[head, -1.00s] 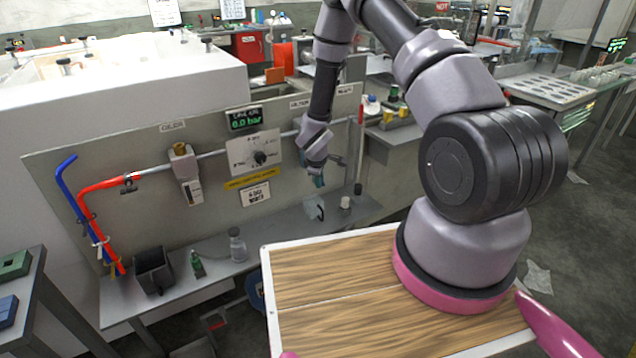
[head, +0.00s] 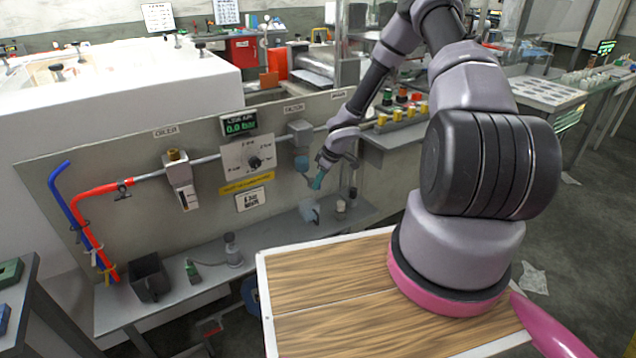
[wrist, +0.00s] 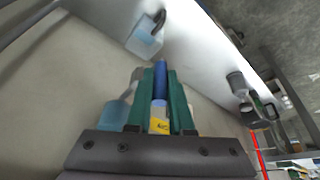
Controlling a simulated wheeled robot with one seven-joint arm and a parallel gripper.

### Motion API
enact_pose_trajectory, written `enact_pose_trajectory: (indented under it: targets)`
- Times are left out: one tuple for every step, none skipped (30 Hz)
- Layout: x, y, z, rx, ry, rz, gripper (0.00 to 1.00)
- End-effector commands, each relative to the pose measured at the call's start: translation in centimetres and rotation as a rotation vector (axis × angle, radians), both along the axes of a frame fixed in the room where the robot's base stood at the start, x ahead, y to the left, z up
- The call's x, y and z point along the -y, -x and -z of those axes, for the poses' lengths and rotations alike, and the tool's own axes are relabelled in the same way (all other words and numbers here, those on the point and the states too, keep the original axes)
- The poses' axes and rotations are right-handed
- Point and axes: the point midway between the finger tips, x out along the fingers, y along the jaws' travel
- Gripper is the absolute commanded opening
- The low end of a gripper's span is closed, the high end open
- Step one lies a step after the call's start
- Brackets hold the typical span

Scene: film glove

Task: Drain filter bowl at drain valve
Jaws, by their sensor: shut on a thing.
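The filter (head: 300,133) is a grey block on the wall panel's pipe. Its pale blue bowl (head: 302,163) hangs below it. My gripper (head: 318,181) is just right of and slightly below the bowl, its teal fingers pointing down. In the wrist view the green fingers (wrist: 160,100) are shut on a blue cylindrical thing (wrist: 160,80) with a pale section and yellow label. A pale blue rounded thing, apparently the bowl (wrist: 115,113), shows left of the fingers. A clear bluish cup (head: 309,211) stands on the shelf below; it also shows in the wrist view (wrist: 144,40). The drain valve is not clearly distinguishable.
On the shelf (head: 275,232) are a black bin (head: 150,278), a grey bottle (head: 232,250) and a small pale cylinder (head: 340,208).

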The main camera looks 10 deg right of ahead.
Motion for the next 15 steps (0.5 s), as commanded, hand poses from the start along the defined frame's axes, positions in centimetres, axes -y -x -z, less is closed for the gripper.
enact_pose_trajectory:
  targets:
    - [0.02, -0.02, 0.04, 0.0, -0.002, 0.001, 0.0]
    - [0.02, -0.01, 0.05, 0.0, -0.002, 0.001, 0.0]
    - [0.02, -0.01, 0.05, -0.001, -0.002, 0.0, 0.0]
    - [0.03, -0.01, 0.06, -0.001, -0.002, 0.0, 0.0]
    - [0.03, -0.01, 0.06, -0.001, -0.002, 0.0, 0.0]
    - [0.04, 0.0, 0.06, -0.002, -0.001, 0.0, 0.0]
    - [0.04, 0.0, 0.06, -0.002, -0.002, 0.001, 0.0]
    - [0.04, 0.0, 0.08, -0.002, -0.002, 0.001, 0.0]
    - [0.05, 0.01, 0.08, -0.001, -0.001, 0.001, 0.0]
    - [0.06, 0.01, 0.08, -0.001, -0.001, 0.001, 0.0]
    - [0.06, 0.01, 0.08, -0.001, -0.001, 0.001, 0.27]
    - [0.06, 0.01, 0.08, -0.001, -0.001, 0.001, 0.43]
    - [0.06, 0.01, 0.08, -0.001, -0.001, 0.001, 0.49]
    - [0.06, 0.01, 0.08, -0.001, -0.001, 0.001, 0.49]
    - [0.04, 0.02, 0.07, -0.001, -0.001, 0.001, 0.49]
